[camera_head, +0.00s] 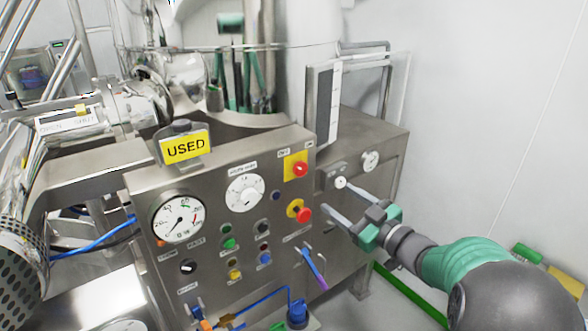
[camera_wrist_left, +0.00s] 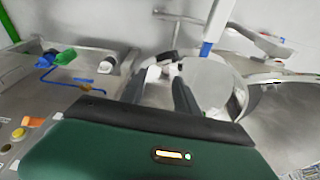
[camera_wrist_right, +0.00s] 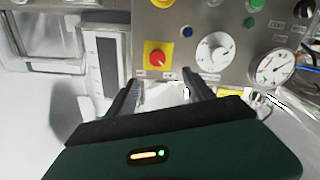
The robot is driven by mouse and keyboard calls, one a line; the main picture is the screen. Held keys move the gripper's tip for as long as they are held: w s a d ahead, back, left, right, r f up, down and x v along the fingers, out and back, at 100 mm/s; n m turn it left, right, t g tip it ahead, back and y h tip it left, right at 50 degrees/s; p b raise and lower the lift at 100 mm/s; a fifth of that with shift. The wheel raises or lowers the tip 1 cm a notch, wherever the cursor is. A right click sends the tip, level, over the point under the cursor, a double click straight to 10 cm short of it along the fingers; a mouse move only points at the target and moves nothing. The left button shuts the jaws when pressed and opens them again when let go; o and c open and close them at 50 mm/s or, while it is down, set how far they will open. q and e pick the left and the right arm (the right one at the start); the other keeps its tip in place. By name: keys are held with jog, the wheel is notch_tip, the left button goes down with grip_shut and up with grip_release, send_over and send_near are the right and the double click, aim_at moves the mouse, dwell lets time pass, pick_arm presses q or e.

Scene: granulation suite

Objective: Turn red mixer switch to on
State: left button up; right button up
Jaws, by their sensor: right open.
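The red mixer switch (camera_head: 299,169) is a red knob on a square yellow plate at the panel's upper right. It also shows in the right wrist view (camera_wrist_right: 156,58), ahead of the fingers and between their lines. My right gripper (camera_head: 336,197) is open and empty, right of and below the switch in the head view, its fingers pointing toward the panel. No contact with the switch shows. My left gripper shows only in the left wrist view (camera_wrist_left: 158,90); its fingers are apart, with metal equipment beyond them. The left arm is not clearly seen in the head view.
A red button on yellow (camera_head: 304,214) sits below the switch. The steel panel (camera_head: 215,205) also bears a white dial (camera_head: 245,193), a pressure gauge (camera_head: 178,220) and several small buttons. A white wall (camera_head: 480,110) is at the right.

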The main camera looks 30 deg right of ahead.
pick_arm(q)
jog(key=shift+s+r, duration=0.2)
jog(key=shift+r, duration=0.1)
pick_arm(e)
jog(key=p, duration=0.2)
send_near(302, 171)
jog(key=w+p, duration=0.1)
jog(key=w, duration=0.3)
jog(key=w+p, duration=0.1)
jog(key=w, duration=0.3)
jog(key=shift+w+a, duration=0.15)
jog(key=shift+a, duration=0.1)
jog(key=shift+w+a+r, duration=0.1)
jog(key=shift+w+a, duration=0.05)
jog(key=shift+w, duration=0.2)
jog(key=shift+a, duration=0.1)
pick_arm(q)
jog(key=v, duration=0.4)
jog(key=shift+w+d, duration=0.15)
pick_arm(e)
jog(key=shift+c, duration=0.2)
